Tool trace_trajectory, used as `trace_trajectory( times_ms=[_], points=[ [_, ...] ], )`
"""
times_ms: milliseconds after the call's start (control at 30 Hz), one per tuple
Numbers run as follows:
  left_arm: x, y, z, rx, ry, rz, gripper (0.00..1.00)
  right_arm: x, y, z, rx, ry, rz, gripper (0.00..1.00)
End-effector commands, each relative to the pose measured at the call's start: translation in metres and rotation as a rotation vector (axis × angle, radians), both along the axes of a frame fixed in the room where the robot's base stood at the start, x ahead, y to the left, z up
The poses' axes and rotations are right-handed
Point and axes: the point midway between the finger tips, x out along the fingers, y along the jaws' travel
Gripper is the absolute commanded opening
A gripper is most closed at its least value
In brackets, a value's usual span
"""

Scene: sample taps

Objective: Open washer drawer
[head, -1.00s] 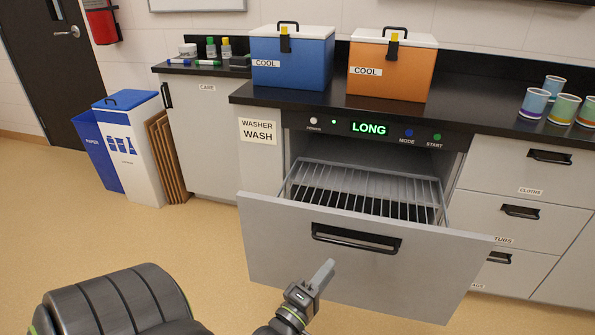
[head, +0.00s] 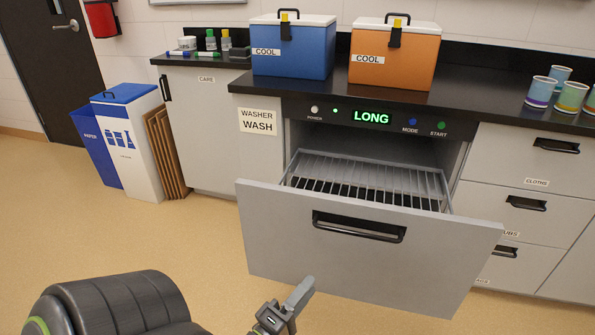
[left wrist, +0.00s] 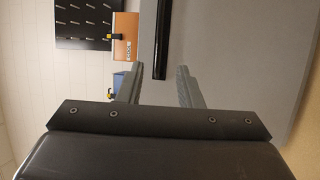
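The washer drawer (head: 300,240) is pulled out from under the counter, with its grey front well forward of the washer panel. A wire rack (head: 375,178) shows inside it. Its black bar handle (head: 358,227) is on the upper part of the front. My left gripper (head: 298,294) is in front of and below the handle, apart from it and empty. In the left wrist view its two fingers (left wrist: 158,88) are spread, and the handle (left wrist: 161,40) lies beyond their tips. My right gripper is in neither view.
The washer panel (head: 370,118) reads LONG. Blue (head: 290,50) and orange (head: 395,58) coolers and several cups (head: 571,97) stand on the black counter. Closed drawers (head: 525,160) are at the right, bins (head: 130,140) at the left. The floor at left is clear.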

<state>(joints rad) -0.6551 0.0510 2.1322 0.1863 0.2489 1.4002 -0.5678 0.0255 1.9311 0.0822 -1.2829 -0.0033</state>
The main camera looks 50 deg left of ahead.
Motion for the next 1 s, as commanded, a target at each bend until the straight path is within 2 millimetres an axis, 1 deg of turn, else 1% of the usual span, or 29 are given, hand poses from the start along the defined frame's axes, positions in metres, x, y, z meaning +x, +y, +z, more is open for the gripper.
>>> trace_trajectory(
  times_ms=[33, 100, 300, 867, 967, 1000],
  points=[
    [-0.007, -0.001, -0.005, 0.0, 0.004, 0.002, 0.33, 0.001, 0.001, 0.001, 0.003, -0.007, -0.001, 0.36],
    [-0.012, -0.002, -0.005, 0.0, 0.002, 0.001, 0.33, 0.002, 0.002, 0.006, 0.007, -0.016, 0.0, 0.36],
    [-0.02, -0.003, -0.004, 0.0, 0.0, 0.0, 0.33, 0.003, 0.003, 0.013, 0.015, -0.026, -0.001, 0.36],
    [-0.02, -0.003, -0.004, 0.0, 0.001, -0.001, 0.33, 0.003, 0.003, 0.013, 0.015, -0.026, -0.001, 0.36],
    [-0.019, -0.003, -0.008, 0.012, 0.019, 0.002, 0.33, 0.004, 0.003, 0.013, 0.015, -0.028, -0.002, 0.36],
    [-0.018, -0.003, -0.012, 0.027, 0.044, 0.005, 0.33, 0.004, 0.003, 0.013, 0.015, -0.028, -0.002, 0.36]
  ],
)
